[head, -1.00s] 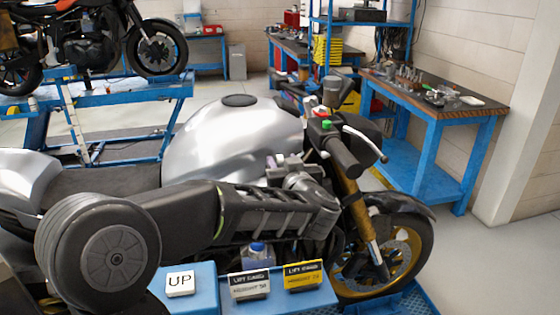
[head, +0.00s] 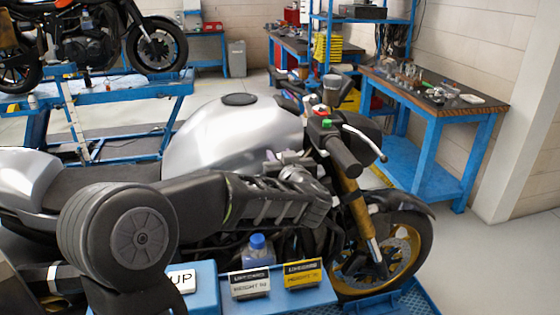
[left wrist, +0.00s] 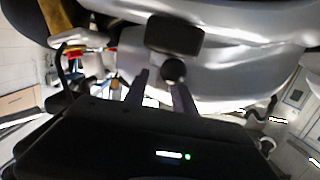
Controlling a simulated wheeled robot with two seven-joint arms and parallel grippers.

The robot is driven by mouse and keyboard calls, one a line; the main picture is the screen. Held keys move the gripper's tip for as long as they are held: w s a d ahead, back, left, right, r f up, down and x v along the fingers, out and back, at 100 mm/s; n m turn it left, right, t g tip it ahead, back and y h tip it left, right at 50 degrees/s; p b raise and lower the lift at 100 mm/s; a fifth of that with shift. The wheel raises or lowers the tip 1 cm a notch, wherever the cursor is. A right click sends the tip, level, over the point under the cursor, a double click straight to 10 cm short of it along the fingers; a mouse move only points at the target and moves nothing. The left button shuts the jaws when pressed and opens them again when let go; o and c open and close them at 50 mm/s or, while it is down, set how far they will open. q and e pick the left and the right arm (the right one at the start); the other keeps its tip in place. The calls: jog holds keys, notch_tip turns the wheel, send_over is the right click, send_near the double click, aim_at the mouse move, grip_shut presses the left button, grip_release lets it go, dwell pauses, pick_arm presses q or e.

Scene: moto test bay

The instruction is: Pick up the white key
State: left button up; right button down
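A white key marked UP (head: 182,280) sits on the left end of the blue bench (head: 206,295) at the bottom of the head view. My dark round arm joint covers its left edge. My left forearm stretches right across the motorcycle, far above and beyond the key. My left gripper (head: 282,163) is near the silver tank; its fingers are small and hard to make out there. In the left wrist view, its two fingers (left wrist: 160,92) are apart with nothing held between them. The key does not show in that view. My right gripper is not in view.
A white-and-black sign (head: 250,284) and a yellow-and-black sign (head: 302,274) stand right of the key. A blue-capped bottle (head: 257,252) is behind them. The silver motorcycle (head: 232,138) fills the middle. A blue workbench (head: 432,100) stands at right, with clear floor before it.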

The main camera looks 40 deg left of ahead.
pick_arm(q)
grip_shut()
jog(key=shift+r, duration=0.15)
dwell(0.4)
notch_tip(320, 180, up, 18)
jog(key=p, duration=0.2)
dwell(0.4)
jog(key=shift+s+d+f, duration=0.1)
jog(key=shift+f, duration=0.1)
dwell(0.5)
